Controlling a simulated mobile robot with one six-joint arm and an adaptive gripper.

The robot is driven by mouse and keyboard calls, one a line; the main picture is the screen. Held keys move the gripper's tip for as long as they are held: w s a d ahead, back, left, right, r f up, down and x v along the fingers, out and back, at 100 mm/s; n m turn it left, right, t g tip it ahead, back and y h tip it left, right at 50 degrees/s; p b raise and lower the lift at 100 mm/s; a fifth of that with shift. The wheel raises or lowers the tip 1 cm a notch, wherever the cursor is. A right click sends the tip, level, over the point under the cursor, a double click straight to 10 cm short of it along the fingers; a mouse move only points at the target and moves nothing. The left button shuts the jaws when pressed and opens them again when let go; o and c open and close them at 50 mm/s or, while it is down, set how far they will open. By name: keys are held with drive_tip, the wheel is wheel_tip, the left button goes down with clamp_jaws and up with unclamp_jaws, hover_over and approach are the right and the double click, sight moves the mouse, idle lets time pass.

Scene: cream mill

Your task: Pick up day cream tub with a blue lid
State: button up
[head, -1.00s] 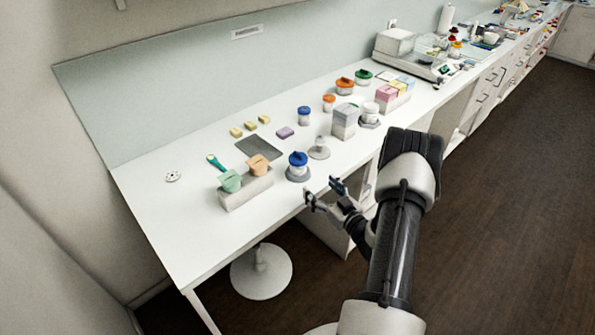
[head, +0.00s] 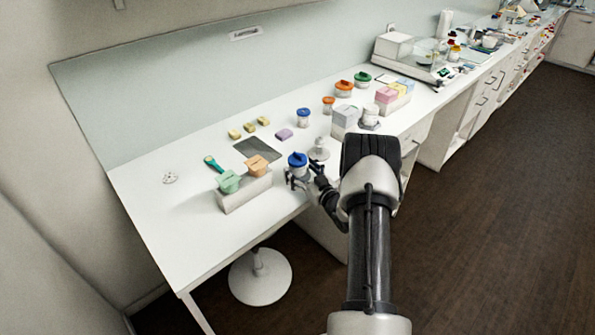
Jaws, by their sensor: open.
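A tub with a blue lid (head: 298,160) stands upright near the front edge of the white bench. My gripper (head: 304,175) is open in front of this tub, with its fingers at the tub's near side and right side. The fingers hide the lower part of the tub, and I cannot tell whether they touch it. A second blue-lidded tub (head: 303,118) stands farther back on the bench, clear of my gripper. The labels are too small to read.
A grey holder (head: 245,194) with green and orange items stands left of the near tub. A round white stand (head: 319,151) and grey-white box (head: 346,121) stand to the right. A dark mat (head: 258,149) lies behind. The bench's left front is clear.

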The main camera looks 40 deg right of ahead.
drive_tip(key=shift+c, duration=0.3)
drive_tip(key=c, duration=1.3)
